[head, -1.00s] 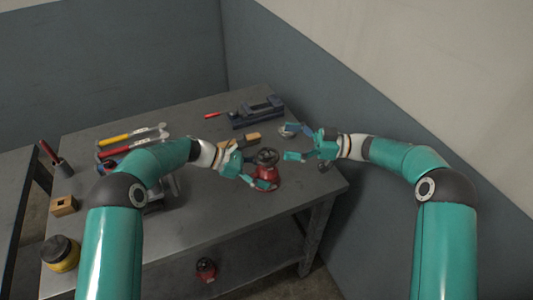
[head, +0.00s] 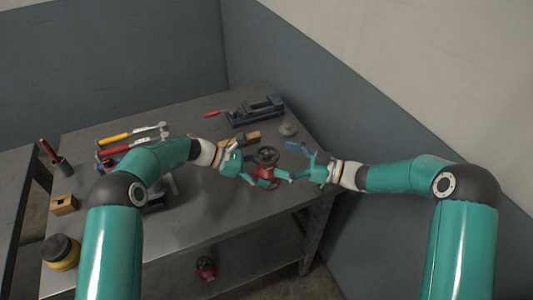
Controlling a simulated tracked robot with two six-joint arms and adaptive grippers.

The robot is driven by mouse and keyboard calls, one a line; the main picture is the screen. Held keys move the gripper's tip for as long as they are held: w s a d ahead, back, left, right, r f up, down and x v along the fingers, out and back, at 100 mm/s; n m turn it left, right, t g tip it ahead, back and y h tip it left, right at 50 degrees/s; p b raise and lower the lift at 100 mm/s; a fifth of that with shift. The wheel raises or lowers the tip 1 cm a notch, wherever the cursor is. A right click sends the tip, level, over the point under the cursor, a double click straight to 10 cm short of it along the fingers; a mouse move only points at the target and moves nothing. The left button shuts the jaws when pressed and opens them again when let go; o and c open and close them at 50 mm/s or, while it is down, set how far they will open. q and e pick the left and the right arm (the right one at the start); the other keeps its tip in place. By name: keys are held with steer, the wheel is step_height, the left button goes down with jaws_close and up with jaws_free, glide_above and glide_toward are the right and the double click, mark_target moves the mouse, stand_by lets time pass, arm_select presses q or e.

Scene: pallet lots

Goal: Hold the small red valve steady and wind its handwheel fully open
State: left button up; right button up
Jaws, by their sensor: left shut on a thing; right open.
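The small red valve (head: 266,189) stands upright on the grey workbench near its right front part. Its dark round handwheel (head: 266,155) is on top. My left gripper (head: 259,179) comes in from the left and is shut on the valve's red body. My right gripper (head: 286,162) is open on the valve's right side, with one finger near the body and the other farther back. Both grippers' fingers hide parts of the valve. Whether a right finger touches the handwheel or body, I cannot tell.
Behind the valve are a dark blue vise (head: 256,112), a wooden-handled brush (head: 241,140) and a grey round piece (head: 288,129). A wooden block (head: 64,205) and a yellow-black jar (head: 61,252) stand front left. Another red valve (head: 206,268) is below.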

mark_target(267, 153)
steer(key=x, duration=0.5)
steer(key=c, duration=1.1)
steer(key=shift+c, duration=0.2)
steer(key=shift+w+n+g, duration=0.1)
steer(key=shift+n+g, duration=0.3)
steer(key=shift+r+n+g+y, duration=0.1)
steer(key=shift+n+g+y, duration=0.5)
steer(key=shift+g, duration=0.6)
steer(key=shift+w+n+g, duration=0.1)
steer(key=shift+n+g, duration=1.7)
steer(key=shift+g, duration=0.8)
steer(key=shift+n+g, duration=0.3)
steer(key=shift+g, duration=0.3)
